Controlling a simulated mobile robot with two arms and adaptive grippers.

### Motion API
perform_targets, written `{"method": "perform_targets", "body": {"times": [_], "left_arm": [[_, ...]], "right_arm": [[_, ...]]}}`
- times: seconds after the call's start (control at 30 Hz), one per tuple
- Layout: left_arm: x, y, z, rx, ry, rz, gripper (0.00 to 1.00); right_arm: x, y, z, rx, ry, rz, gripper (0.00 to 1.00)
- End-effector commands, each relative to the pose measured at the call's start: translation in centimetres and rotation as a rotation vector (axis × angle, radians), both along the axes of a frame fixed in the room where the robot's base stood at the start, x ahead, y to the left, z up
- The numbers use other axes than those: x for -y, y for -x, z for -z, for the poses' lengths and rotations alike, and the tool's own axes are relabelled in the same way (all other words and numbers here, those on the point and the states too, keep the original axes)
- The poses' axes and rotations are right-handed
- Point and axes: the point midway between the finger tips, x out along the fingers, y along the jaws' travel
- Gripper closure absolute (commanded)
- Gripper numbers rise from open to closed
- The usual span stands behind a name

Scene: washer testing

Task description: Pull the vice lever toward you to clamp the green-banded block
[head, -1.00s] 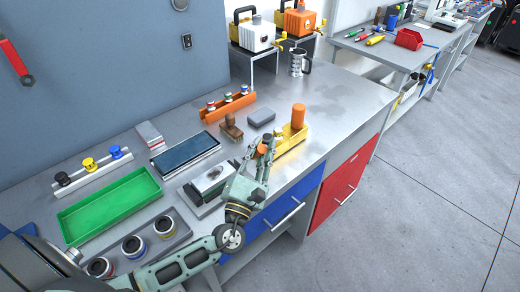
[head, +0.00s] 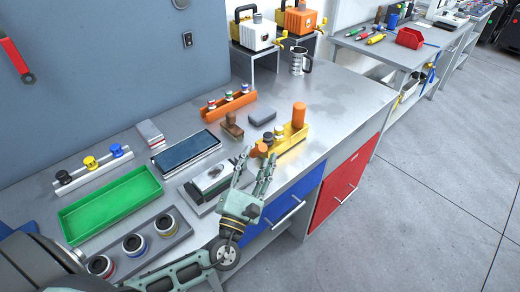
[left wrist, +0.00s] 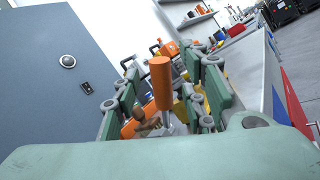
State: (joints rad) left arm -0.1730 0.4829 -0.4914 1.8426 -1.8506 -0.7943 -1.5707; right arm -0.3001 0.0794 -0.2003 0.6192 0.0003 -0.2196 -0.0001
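A yellow vice-like fixture (head: 293,139) stands near the table's front edge, with an upright orange cylindrical handle (head: 299,115) at its far end. The handle also shows between my fingers in the left wrist view (left wrist: 161,83). Small dark round parts (head: 268,138) and an orange knob sit at its near end. I cannot make out a green band on any block there. My left gripper (head: 257,164) is open and empty, just short of the fixture's near end, with its fingers pointing toward it. My right gripper is not in view.
A grey block (head: 262,117), a brown brush (head: 232,126) and an orange rack (head: 228,105) lie behind the fixture. A sharpening-stone-like block (head: 211,181) lies beside my gripper. A green tray (head: 109,204) is at left. The table beyond the handle is clear up to a metal mug (head: 299,62).

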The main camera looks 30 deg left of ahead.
Motion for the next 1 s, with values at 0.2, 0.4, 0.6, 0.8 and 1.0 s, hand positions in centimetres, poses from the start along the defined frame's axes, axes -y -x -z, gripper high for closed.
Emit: {"method": "perform_targets", "body": {"times": [0.2, 0.4, 0.6, 0.8, 1.0], "left_arm": [[0.5, 4.6, 1.7, -0.004, 0.0, 0.001, 0.61], [0.7, 7.0, 2.4, -0.001, 0.0, 0.0, 0.61], [0.8, 7.7, 2.6, 0.001, 0.0, -0.001, 0.61], [0.8, 7.7, 2.6, 0.001, 0.0, -0.001, 0.62], [0.8, 7.7, 2.6, -0.001, 0.0, 0.0, 0.8]], "right_arm": [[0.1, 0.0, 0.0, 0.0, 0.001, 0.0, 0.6], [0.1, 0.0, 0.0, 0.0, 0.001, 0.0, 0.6], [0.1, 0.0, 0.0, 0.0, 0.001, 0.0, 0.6], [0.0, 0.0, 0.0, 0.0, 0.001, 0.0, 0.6], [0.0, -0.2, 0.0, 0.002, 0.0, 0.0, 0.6]]}}
